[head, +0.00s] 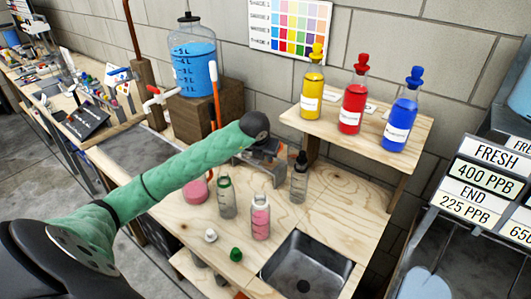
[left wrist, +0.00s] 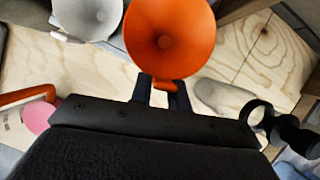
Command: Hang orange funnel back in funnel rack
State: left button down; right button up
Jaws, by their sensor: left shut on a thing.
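The orange funnel (left wrist: 168,32) is in the left wrist view, its wide mouth facing the camera. In the head view my left gripper (head: 262,152) is above the wooden bench, beyond the end of my green arm; the funnel is not clear there. A white funnel-like piece (left wrist: 88,14) is at the top left of the wrist view, apart from the orange one. I cannot make out the funnel rack for certain in either view. My right gripper is not in view.
A bottle with a black dropper (head: 299,178), a clear bottle (head: 227,199) and a pink bottle (head: 260,217) stand close by. A sink (head: 306,269) is in front. A raised shelf (head: 345,143) holds yellow, red and blue bottles. A blue-filled jar (head: 193,62) stands behind my arm.

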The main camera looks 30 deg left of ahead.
pick_arm(q)
jog(key=shift+f, duration=0.35)
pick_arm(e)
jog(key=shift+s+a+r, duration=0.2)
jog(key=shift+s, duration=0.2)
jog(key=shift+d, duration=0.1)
pick_arm(q)
jog(key=shift+f, duration=0.15)
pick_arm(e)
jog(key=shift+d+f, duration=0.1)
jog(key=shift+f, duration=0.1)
